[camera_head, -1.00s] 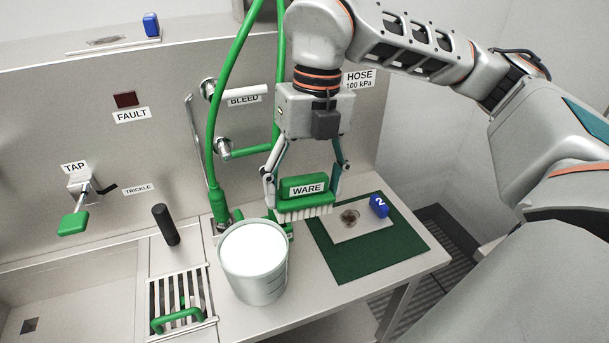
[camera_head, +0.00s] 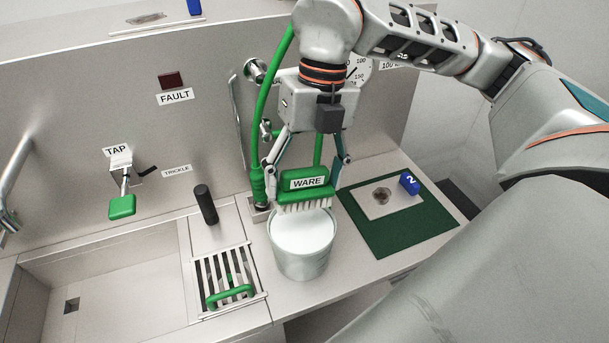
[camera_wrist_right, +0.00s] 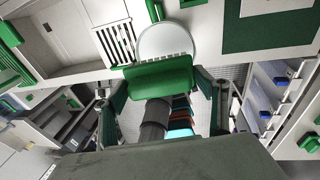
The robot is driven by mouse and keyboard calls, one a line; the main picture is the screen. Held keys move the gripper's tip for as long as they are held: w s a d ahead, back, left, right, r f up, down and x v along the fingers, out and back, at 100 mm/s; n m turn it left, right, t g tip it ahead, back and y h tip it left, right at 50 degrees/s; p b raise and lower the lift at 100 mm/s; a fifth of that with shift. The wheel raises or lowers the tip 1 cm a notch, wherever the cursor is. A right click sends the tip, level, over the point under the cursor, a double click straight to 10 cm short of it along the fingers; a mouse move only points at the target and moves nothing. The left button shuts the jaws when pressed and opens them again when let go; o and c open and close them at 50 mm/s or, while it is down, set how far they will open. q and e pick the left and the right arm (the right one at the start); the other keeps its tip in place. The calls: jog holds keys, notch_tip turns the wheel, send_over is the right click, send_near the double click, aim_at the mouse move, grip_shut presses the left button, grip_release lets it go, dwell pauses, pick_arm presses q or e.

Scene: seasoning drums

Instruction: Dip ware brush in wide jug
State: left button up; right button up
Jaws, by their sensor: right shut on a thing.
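The ware brush (camera_head: 306,186) is a green block with a "WARE" label and pale bristles pointing down. My right gripper (camera_head: 306,176) is shut on it and holds it level. The wide jug (camera_head: 303,258) is a metal vessel, white inside, standing on the counter. In the head view the bristles overlap the far part of the jug's mouth; whether they touch anything inside cannot be told. In the right wrist view the brush (camera_wrist_right: 160,76) lies between my fingers, with the jug (camera_wrist_right: 166,40) just beyond it. My left gripper is not in view.
A green mat (camera_head: 393,246) with a plate and a blue tag marked 2 (camera_head: 409,182) lies right of the jug. A slotted grate with a green handle (camera_head: 230,294) and a dark upright post (camera_head: 206,204) stand left. A sink basin (camera_head: 110,270) is further left. A green hose rises behind.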

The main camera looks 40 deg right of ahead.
aim_at(306, 200)
jog(key=shift+f+b, duration=0.75)
jog(key=shift+f, duration=1)
jog(key=shift+f+b, duration=0.7)
jog(key=shift+f, duration=0.1)
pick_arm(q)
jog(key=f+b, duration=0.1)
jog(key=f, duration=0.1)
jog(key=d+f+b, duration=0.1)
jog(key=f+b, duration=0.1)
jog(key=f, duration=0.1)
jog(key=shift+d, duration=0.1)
pick_arm(e)
notch_tip(306, 200, down, 3)
jog(key=shift+f, duration=0.1)
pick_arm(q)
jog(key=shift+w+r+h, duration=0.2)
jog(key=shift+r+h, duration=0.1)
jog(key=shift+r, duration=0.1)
